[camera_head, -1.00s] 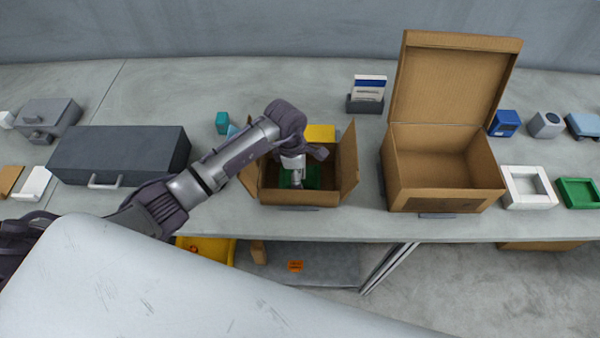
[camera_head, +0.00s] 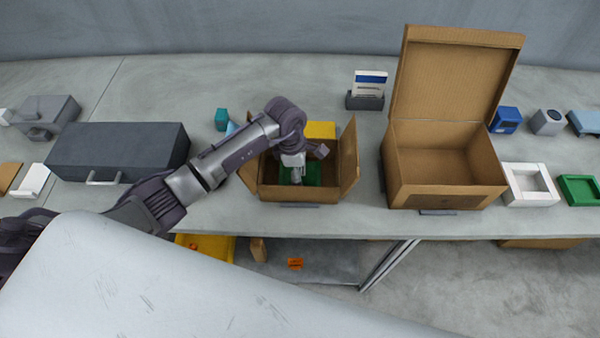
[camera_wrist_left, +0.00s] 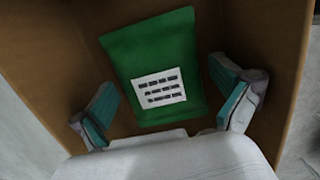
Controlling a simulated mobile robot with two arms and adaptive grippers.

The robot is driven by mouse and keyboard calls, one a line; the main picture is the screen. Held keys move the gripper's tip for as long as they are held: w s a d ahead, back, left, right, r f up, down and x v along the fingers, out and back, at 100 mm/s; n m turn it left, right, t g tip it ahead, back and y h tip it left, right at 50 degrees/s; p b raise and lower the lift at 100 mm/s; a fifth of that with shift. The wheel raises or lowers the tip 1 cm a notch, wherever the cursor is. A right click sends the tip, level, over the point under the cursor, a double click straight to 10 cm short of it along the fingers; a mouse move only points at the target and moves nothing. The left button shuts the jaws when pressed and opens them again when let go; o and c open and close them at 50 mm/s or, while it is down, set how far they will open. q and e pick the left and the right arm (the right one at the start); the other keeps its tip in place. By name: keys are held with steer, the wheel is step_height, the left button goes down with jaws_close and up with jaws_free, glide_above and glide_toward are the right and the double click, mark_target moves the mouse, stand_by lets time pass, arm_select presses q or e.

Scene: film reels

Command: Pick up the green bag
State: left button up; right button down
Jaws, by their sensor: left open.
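The green bag (camera_wrist_left: 152,57) lies inside the smaller open cardboard box, with a white printed label facing up in the left wrist view. In the head view only part of the green bag (camera_head: 314,172) shows past my arm. My left gripper (camera_wrist_left: 166,108) is open, with its teal-padded fingers apart on either side of the bag's lower part. In the head view my left gripper (camera_head: 297,177) reaches down into the cardboard box (camera_head: 290,196). I cannot tell whether the fingers touch the bag. My right gripper is not in view.
The box's side flap (camera_head: 348,155) stands up on the right of my wrist. A larger open cardboard box (camera_head: 445,196) stands to the right, a dark grey case (camera_head: 120,148) to the left. A yellow object (camera_head: 320,130) is behind the smaller box. Bare table lies between the boxes.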

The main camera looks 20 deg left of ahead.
arm_select(q)
steer(key=shift+r, duration=0.1)
steer(key=c, duration=1.3)
